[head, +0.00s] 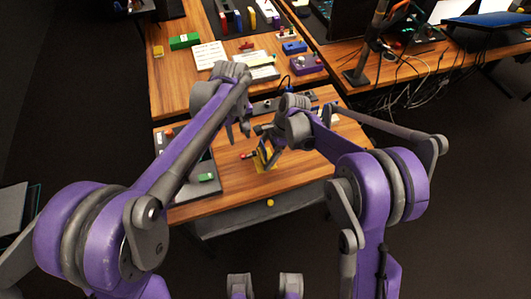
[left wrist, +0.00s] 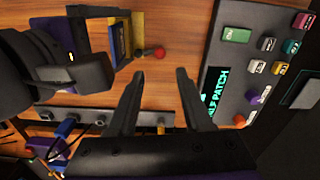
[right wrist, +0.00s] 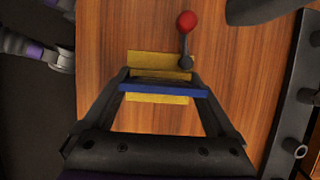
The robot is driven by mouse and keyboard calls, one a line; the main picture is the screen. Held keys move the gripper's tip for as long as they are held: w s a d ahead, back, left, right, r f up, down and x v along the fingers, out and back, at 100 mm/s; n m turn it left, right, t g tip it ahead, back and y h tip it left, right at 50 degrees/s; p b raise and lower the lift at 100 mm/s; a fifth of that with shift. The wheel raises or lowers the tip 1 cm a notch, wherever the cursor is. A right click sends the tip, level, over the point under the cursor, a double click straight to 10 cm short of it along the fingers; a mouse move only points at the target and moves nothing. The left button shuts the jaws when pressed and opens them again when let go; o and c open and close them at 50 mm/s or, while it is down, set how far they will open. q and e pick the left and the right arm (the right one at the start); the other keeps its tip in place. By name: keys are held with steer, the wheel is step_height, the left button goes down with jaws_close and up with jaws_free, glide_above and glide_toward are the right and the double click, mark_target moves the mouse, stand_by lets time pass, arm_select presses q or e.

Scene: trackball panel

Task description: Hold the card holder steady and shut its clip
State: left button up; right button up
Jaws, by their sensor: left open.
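The card holder (right wrist: 160,61) is a yellow piece with a blue bar (right wrist: 163,90) across it, standing on the wooden table. A small lever with a red ball (right wrist: 186,22) stands beside it; this also shows in the left wrist view (left wrist: 159,52). My right gripper (right wrist: 160,76) has one finger against each side of the holder, with no clear gap. My left gripper (left wrist: 160,75) is open and empty, above the table, apart from the holder and the lever. In the head view the holder (head: 265,154) is partly hidden by my right gripper.
A dark panel (left wrist: 225,75) with coloured buttons and the lettering "HALF PATCH" lies on one side of the table. A dark strip with knobs (right wrist: 290,115) runs along the back. Bare wood (head: 240,195) lies in front of the holder.

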steer(key=c, duration=1)
arm_select(q)
steer(key=shift+c, duration=1)
steer(key=shift+w+a+f+n+g+h, duration=0.1)
steer(key=shift+w+a+n+g+h, duration=0.1)
steer(key=shift+w+a+n, duration=0.3)
steer(key=shift+w+a+f+n+g+h, duration=0.1)
steer(key=shift+w+a+n+h, duration=0.15)
steer(key=shift+a+n, duration=0.35)
steer(key=c, duration=0.5)
steer(key=w+a+n+h, duration=0.1)
steer(key=a, duration=0.1)
steer(key=w+a+n, duration=0.1)
steer(key=a+n, duration=0.1)
steer(key=w+a+n+g+h, duration=0.1)
steer(key=a, duration=0.2)
steer(key=shift+w+n+h, duration=0.2)
steer(key=shift+n+h, duration=0.1)
steer(key=shift+h, duration=0.05)
jaws_close()
steer(key=shift+a+n, duration=0.3)
steer(key=shift+a, duration=0.05)
